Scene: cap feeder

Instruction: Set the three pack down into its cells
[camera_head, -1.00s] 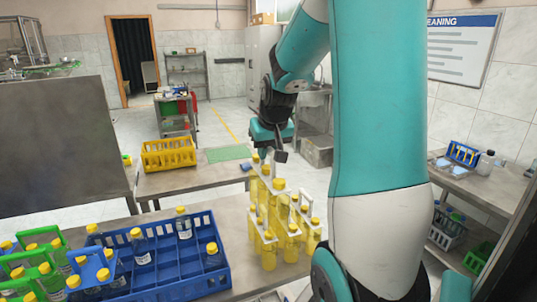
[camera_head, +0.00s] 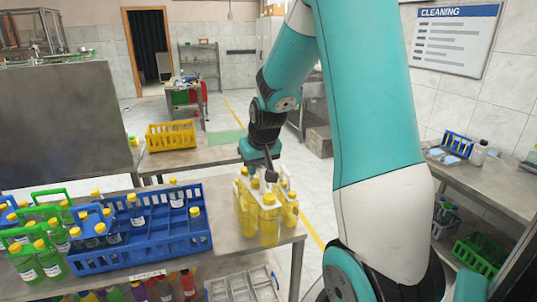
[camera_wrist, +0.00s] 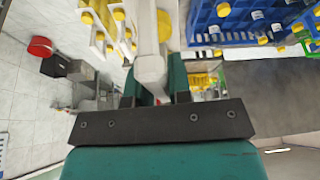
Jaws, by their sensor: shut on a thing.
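My gripper (camera_head: 262,166) is shut on the white handle of a three pack of yellow bottles (camera_head: 268,225). The handle (camera_wrist: 152,65) shows between the jaws in the wrist view. The pack hangs or stands upright at the right end of the table; I cannot tell whether it touches the surface. Another pack of yellow-capped bottles (camera_head: 290,210) is close behind on the right, and caps (camera_wrist: 118,15) show in the wrist view. The blue crate (camera_head: 195,238) with cells stands left of the packs; several cells look empty, others hold bottles with yellow caps.
Green carriers with bottles (camera_head: 40,262) and a blue carrier (camera_head: 88,222) are at the left of the table. A yellow crate (camera_head: 172,136) stands on the table behind. Bottles and a grey tray (camera_head: 245,285) sit below the front edge. A side bench (camera_head: 480,180) is right.

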